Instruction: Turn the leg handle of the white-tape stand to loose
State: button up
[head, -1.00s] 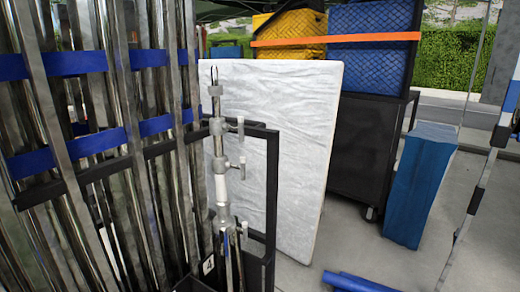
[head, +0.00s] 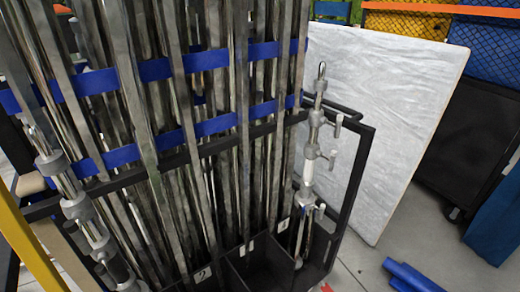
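The white-tape stand (head: 307,180) is a silver stand upright at the right end of a black rack, in the head view. A band of white tape (head: 308,172) wraps its column. Two small handles stick out to the right above the tape. The leg handle (head: 321,207) appears to be the small one below the tape, near the folded legs; its setting is too small to tell. The stand's foot is in a numbered compartment of the rack. My gripper is not in view.
Upright metal poles with blue bands fill the rack (head: 230,270). Another silver stand (head: 80,206) is at the left, near a yellow bar (head: 22,240). A black frame (head: 352,185) and white board (head: 385,100) stand right of the white-tape stand. Floor (head: 345,272) shows at lower right.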

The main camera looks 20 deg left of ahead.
aim_at(321, 210)
jog(key=u, duration=1.55)
jog(key=z, duration=1.15)
jog(key=i+z, duration=0.25)
jog(key=i, duration=0.25)
jog(key=i+j+z, duration=0.1)
jog(key=i+z, duration=0.15)
jog(key=i, duration=0.2)
